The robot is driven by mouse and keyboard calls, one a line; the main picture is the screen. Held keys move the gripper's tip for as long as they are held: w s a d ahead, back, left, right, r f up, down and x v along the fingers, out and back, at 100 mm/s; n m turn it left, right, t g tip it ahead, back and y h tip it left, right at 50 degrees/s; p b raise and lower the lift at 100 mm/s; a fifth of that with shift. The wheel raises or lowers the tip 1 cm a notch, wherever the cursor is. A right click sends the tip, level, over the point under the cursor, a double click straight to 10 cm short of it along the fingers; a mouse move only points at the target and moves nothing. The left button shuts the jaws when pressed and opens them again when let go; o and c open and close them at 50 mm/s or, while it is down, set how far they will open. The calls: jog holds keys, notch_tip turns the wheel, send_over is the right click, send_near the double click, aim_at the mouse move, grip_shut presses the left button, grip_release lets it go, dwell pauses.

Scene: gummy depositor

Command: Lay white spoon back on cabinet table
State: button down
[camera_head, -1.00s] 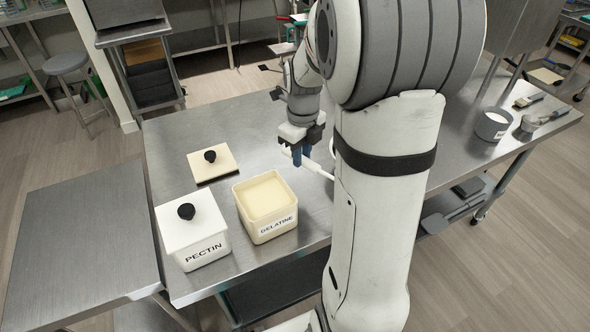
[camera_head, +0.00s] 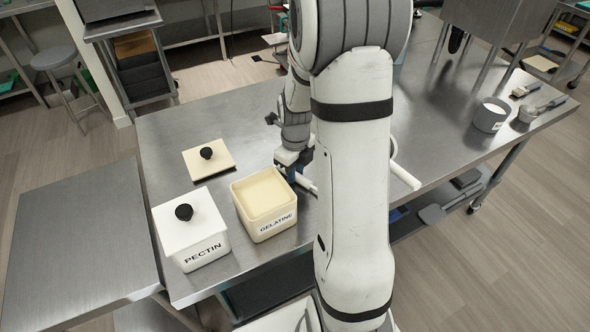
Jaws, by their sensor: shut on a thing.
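The white spoon (camera_head: 307,184) shows only as a short pale length beside my gripper; my arm or the gripper hides the rest. My gripper (camera_head: 291,176) is shut on it, pointing down, just behind and right of the open gelatine box (camera_head: 262,230). The spoon is low over the steel cabinet table (camera_head: 240,130); I cannot tell whether it touches the top.
The white pectin box (camera_head: 205,252), lid on, stands left of the gelatine box. A cream lid (camera_head: 190,168) with black knob lies behind them. Bare table lies behind my gripper.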

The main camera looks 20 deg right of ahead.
jog(key=shift+f, duration=0.15)
jog(key=c, duration=1.3)
grip_release()
jog(key=shift+r, duration=0.2)
notch_tip(320, 180, up, 11)
jog(key=shift+s+a+r+n+t, duration=0.75)
jog(key=shift+s+a+n, duration=1.45)
jog(key=shift+n, duration=2.95)
jog(key=shift+s+a+r+n+t, duration=0.25)
jog(key=shift+s+a+r+n, duration=1)
jog(key=shift+s+n, duration=3)
jog(key=shift+s+a+r+n+t, duration=0.5)
jog(key=shift+s+a+r+n, duration=0.85)
jog(key=shift+n, duration=4.75)
